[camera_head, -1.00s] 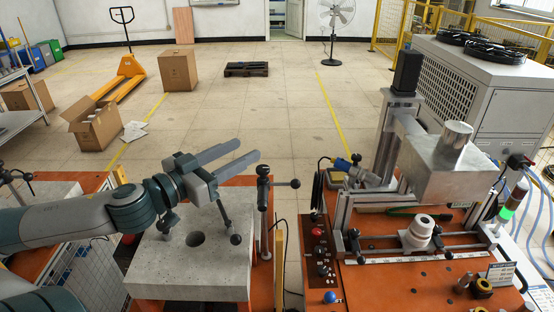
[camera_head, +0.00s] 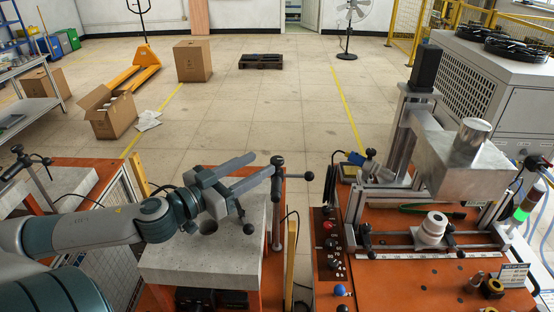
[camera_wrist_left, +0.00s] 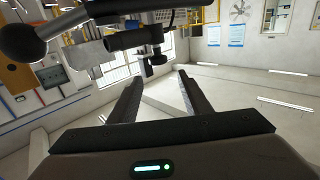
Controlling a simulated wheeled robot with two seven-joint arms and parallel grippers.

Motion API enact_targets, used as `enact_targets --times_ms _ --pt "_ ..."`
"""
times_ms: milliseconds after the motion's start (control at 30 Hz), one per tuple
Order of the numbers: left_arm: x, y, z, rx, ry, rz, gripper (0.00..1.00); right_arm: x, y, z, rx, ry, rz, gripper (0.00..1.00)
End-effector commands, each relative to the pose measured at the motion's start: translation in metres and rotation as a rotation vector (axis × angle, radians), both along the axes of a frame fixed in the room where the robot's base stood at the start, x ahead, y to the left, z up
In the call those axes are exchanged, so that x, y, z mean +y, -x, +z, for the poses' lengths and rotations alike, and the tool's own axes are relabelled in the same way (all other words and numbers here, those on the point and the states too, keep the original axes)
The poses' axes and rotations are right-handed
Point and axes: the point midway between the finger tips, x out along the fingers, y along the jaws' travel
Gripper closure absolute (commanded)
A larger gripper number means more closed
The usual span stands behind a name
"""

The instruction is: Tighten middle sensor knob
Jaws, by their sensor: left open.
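A dark sensor post (camera_head: 276,200) stands by the right side of the grey stone block (camera_head: 200,262). It has a black ball knob (camera_head: 277,160) at its top and a side arm ending in another black ball (camera_head: 309,176). I cannot tell which knob is the middle sensor knob. My left gripper (camera_head: 263,164) is open, with its fingers reaching right, close to the post top; contact cannot be told. In the left wrist view, the open fingers (camera_wrist_left: 160,75) have nothing visible between them; a large black ball (camera_wrist_left: 22,42) and a black clamp (camera_wrist_left: 135,40) lie above. My right gripper is out of view.
On the right, an orange table (camera_head: 400,290) carries a metal machine (camera_head: 470,175), a white round part (camera_head: 433,228) and a control panel (camera_head: 328,245). Another post (camera_head: 32,172) stands at the far left. Floor behind is mostly open.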

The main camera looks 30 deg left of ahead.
Motion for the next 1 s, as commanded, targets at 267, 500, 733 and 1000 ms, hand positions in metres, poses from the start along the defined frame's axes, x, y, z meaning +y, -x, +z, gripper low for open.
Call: enact_targets --times_ms 267,500,733,1000 --pt "-0.003 -0.012 -0.014 -0.002 0.0 -0.001 0.56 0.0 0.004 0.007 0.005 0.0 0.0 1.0" --pt "-0.007 -0.027 -0.013 -0.002 -0.001 -0.001 0.56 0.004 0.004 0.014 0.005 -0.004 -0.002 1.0" --pt "-0.01 -0.042 -0.013 -0.001 0.0 0.001 0.56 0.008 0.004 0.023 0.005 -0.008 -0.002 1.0" --pt "-0.014 -0.061 -0.013 -0.001 0.001 0.001 0.56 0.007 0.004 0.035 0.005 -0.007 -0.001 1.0"
